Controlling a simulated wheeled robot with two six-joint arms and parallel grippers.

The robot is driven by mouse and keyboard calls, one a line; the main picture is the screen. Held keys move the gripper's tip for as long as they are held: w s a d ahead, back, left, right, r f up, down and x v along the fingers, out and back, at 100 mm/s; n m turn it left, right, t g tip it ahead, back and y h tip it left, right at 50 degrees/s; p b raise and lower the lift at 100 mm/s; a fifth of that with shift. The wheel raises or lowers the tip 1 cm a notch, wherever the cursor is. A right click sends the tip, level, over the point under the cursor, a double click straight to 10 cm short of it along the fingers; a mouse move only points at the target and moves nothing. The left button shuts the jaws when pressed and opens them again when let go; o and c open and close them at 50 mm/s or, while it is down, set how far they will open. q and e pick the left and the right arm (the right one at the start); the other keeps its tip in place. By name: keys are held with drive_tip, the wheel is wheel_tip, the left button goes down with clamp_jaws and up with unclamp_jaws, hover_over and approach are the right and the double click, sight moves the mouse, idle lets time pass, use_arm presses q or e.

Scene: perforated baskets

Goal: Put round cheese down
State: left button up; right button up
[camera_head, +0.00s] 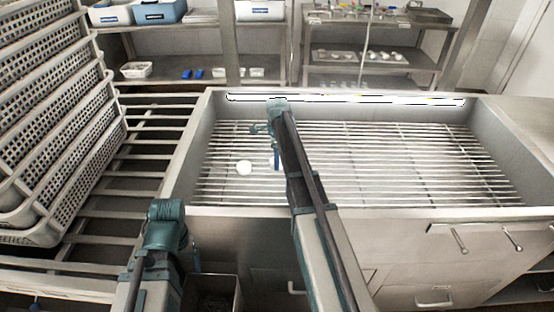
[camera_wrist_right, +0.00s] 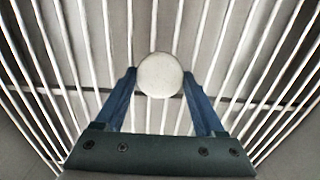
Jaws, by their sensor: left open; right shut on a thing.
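The round cheese is a small white disc (camera_head: 244,167) over the slatted rack of the metal basin (camera_head: 330,211), in its left part. In the right wrist view the cheese (camera_wrist_right: 160,75) sits between the blue fingertips of my right gripper (camera_wrist_right: 160,82), which is shut on it. In the head view one blue finger of the right gripper (camera_head: 270,162) shows just right of the cheese. I cannot tell whether the cheese touches the slats. My left gripper (camera_head: 195,258) is low in front of the basin, open, partly hidden by its arm; nothing shows in it.
Stacked perforated baskets (camera_head: 55,120) stand at the left on a slatted rack (camera_head: 110,215). The basin's rack is bare to the right of my right arm. Shelves (camera_head: 375,65) with boxes and small items stand behind.

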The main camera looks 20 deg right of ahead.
drive_tip(key=o, duration=1.4)
drive_tip(key=shift+r, duration=0.1)
wheel_tip(320, 180, up, 12)
drive_tip(key=p, duration=1.2)
wheel_tip(320, 180, down, 12)
drive_tip(key=b, duration=1.1)
drive_tip(key=shift+b, duration=0.4)
